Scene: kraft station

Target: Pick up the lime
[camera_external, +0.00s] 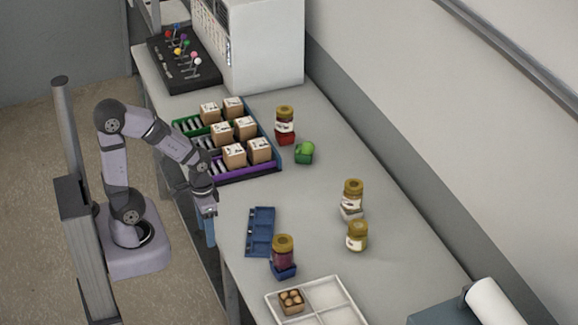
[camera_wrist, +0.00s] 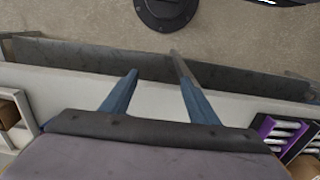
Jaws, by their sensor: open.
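A bright green lime (camera_external: 308,147) sits in or on a small green holder (camera_external: 304,158) on the table, right of the rack of boxes, in the external view. My gripper (camera_external: 210,232) points downward near the table's left edge, well to the left of the lime and below it in the picture. In the wrist view, the two blue fingers of my gripper (camera_wrist: 155,75) stand apart with nothing between them. The lime does not show in the wrist view.
A tray of cardboard boxes (camera_external: 278,160) stands left of the lime. A jar on a red base (camera_external: 285,138) stands just behind it. Other jars (camera_external: 352,190), a blue holder (camera_external: 260,232) and a white divided tray (camera_external: 348,292) stand nearer. The table's middle is clear.

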